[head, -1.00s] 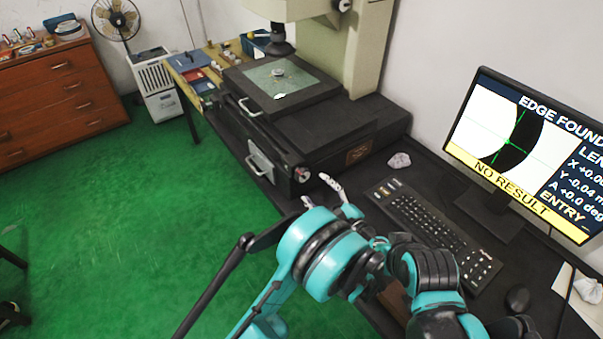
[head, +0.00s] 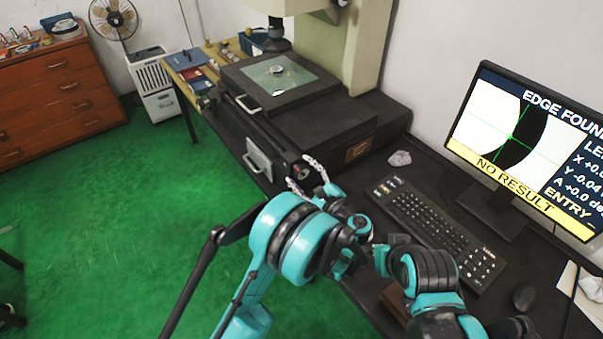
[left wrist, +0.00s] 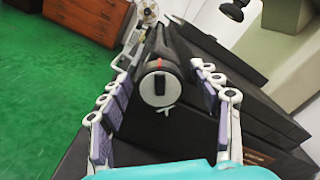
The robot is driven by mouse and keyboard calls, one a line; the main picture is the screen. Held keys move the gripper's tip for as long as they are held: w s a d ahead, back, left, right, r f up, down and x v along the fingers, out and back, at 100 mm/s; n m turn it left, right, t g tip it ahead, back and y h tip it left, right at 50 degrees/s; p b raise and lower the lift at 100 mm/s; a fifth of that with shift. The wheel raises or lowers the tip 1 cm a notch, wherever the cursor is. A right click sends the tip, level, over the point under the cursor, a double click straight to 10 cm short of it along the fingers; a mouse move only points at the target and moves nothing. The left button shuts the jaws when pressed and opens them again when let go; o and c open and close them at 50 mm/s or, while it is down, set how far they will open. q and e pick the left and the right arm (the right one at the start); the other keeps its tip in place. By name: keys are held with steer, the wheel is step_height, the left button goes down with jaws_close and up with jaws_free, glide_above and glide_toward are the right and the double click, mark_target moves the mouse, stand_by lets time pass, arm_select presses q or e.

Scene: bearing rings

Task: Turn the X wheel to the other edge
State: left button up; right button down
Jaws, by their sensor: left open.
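The X wheel (head: 302,171) is a round dark knob with a pale face at the near end of the measuring machine's stage. In the left wrist view its face (left wrist: 160,88) is in the middle, with a dark grip bar across it. My left gripper (head: 303,174) is open, with one finger on each side of the wheel in the left wrist view (left wrist: 160,70). I see gaps between fingers and wheel there; contact is not clear. A small ring (head: 276,70) lies on the stage glass (head: 290,77).
The monitor (head: 525,150) reads EDGE FOUND and NO RESULT, with a green cross by the left edge of a black band. The keyboard (head: 430,228), mouse (head: 523,297) and a crumpled lump (head: 400,158) lie on the dark bench. Another silver handle (head: 259,160) is left of the wheel.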

arm_select(q)
steer(key=c, duration=1.2)
steer(key=shift+n, duration=0.4)
steer(key=n, duration=0.6)
steer(key=shift+n, duration=0.3)
steer(key=n, duration=0.6)
steer(key=shift+f+n, duration=0.1)
steer(key=shift+n, duration=0.5)
